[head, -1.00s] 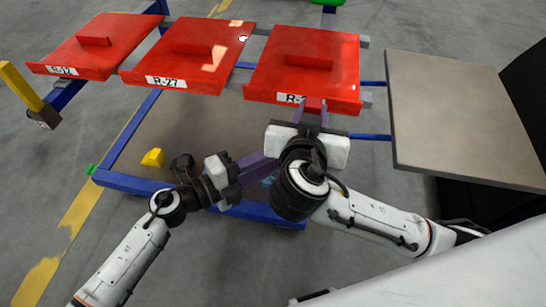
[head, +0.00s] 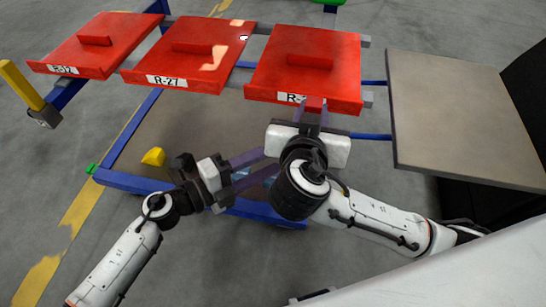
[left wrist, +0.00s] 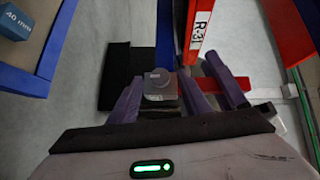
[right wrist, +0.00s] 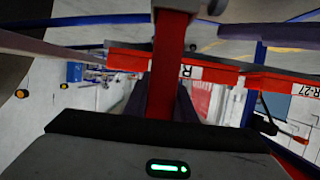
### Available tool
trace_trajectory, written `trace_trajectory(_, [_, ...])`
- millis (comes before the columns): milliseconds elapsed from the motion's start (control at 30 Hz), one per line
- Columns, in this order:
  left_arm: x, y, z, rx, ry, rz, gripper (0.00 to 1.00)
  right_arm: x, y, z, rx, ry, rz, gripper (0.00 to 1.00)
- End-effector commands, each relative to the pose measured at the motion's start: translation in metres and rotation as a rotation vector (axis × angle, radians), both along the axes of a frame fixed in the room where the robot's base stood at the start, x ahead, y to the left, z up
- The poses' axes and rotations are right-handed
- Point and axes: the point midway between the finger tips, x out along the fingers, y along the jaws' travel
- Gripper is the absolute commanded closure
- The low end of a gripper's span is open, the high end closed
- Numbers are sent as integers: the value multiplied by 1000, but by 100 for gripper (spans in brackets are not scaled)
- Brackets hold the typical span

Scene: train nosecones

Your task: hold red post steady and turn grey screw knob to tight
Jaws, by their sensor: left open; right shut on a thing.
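The red post (right wrist: 165,65) stands upright between the fingers of my right gripper (right wrist: 160,100) in the right wrist view, and the gripper is shut on it. In the head view my right gripper (head: 312,108) is at the front edge of the right-hand red panel (head: 305,72). The grey screw knob (left wrist: 160,86) shows in the left wrist view between the two open purple fingers of my left gripper (left wrist: 161,95). I cannot tell whether the fingers touch it. In the head view the knob is hidden, and my left gripper (head: 265,166) points right, under the right arm.
Two more red panels, R-27 (head: 188,55) and one at far left (head: 97,45), sit on the blue frame (head: 135,182). A grey-brown table (head: 465,115) is at the right. A yellow block (head: 153,156) lies behind my left gripper. Open floor lies in front.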

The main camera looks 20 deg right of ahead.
Motion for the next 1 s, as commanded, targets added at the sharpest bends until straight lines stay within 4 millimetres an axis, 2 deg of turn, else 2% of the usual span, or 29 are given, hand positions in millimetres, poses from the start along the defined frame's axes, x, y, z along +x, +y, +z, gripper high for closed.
trace_trajectory(300, [-20, 65, 4, 4, 1, 1, 56, 0, 0, 0, 1, 1, 1, 100])
trace_trajectory(500, [-28, 92, 7, 3, 1, 1, 56, 0, 0, 0, 1, 1, 1, 100])
trace_trajectory(667, [-30, 100, 9, 1, -1, 1, 56, 0, 0, 0, 1, 1, 1, 100])
trace_trajectory(1000, [-30, 100, 9, 0, -1, 1, 56, 0, 0, 0, 0, 1, 0, 100])
